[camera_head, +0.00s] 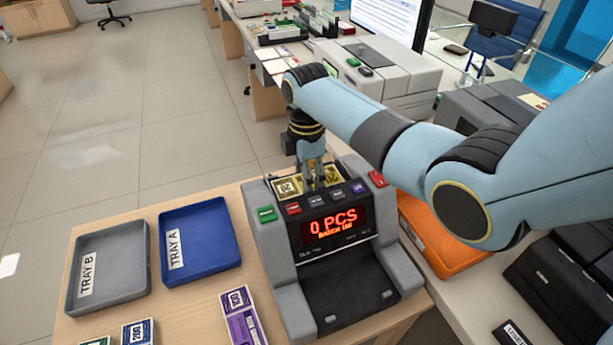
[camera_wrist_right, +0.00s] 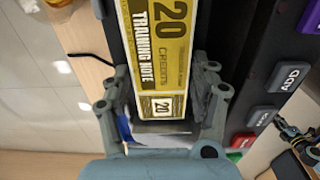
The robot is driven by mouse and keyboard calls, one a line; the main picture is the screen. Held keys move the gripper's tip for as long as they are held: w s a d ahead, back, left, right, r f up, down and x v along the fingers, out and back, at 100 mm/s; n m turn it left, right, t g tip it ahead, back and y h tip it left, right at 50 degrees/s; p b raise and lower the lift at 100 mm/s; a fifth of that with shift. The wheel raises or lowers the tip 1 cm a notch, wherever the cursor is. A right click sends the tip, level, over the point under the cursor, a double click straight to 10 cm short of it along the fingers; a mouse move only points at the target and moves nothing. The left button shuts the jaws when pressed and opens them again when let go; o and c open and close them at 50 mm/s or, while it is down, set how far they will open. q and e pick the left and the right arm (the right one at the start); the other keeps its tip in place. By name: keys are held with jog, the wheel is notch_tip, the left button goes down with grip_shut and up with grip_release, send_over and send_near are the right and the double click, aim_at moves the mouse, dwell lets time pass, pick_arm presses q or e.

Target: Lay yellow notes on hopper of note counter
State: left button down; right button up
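The note counter (camera_head: 330,255) stands on the wooden counter, its red display reading 0 PCS. Yellow notes (camera_head: 288,187) lie flat in the hopper at its top back. The right wrist view shows them close up as a yellow note (camera_wrist_right: 157,50) marked 20 and TRAINING NOTE. My right gripper (camera_head: 312,180) reaches down over the hopper, with notes showing on both sides of it. Its fingers (camera_wrist_right: 165,90) stand apart on either side of the note, and it looks open. Contact between fingers and notes cannot be told. My left gripper is out of view.
Blue tray A (camera_head: 227,262) and grey tray B (camera_head: 75,303) stand empty on the left. Purple notes (camera_head: 243,326) and other bundles (camera_head: 138,332) lie at the front. An orange tray (camera_head: 440,262) is right of the counter, under my right arm. Bare wood shows between trays and machine.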

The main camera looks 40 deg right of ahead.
jog(key=shift+o, duration=1.3)
jog(key=shift+r, duration=0.1)
notch_tip(320, 180, up, 12)
